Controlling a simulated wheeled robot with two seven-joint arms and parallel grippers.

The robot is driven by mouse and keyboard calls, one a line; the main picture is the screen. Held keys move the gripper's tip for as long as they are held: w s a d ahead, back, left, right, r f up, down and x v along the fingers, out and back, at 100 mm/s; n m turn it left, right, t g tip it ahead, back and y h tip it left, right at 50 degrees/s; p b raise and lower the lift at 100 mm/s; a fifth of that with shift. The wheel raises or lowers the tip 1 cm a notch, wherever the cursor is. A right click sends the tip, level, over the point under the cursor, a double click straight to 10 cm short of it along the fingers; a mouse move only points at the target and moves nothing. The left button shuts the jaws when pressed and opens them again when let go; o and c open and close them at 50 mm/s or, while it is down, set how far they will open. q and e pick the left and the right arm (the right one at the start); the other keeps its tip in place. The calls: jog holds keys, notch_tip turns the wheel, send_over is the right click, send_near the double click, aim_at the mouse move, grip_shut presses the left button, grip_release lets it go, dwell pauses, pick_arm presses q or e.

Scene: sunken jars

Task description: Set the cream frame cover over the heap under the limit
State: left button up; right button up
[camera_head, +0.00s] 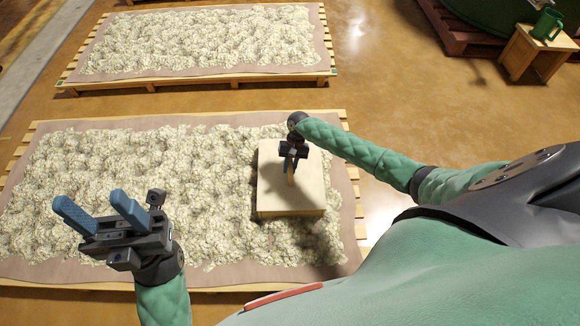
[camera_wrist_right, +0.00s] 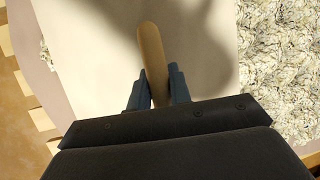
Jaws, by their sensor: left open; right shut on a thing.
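The cream frame cover (camera_head: 275,192) is a pale, box-like cover with an upright wooden handle (camera_wrist_right: 151,50). It is over the right part of the near heap (camera_head: 120,165); I cannot tell whether it rests on the heap or hangs just above it. My right gripper (camera_head: 290,163) is shut on the handle, with its blue fingers on either side in the right wrist view (camera_wrist_right: 155,82). My left gripper (camera_head: 95,208) is open and empty, above the near heap's left front. A second pale heap (camera_head: 205,40) lies behind. No limit marking is readable.
Both heaps lie on brownish sheets on wooden pallets (camera_head: 200,84), with a strip of floor between. A small wooden stand (camera_head: 522,50) with a green jug (camera_head: 547,24) is at the back right, beside a large green vessel on a dark pallet.

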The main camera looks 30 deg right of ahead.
jog(key=shift+s+f, duration=0.1)
dwell(0.3)
jog(key=o, duration=0.7)
jog(key=shift+o, duration=0.2)
jog(key=p+v, duration=0.1)
jog(key=v, duration=0.7)
jog(key=shift+f+p, duration=0.1)
jog(key=shift+p, duration=0.2)
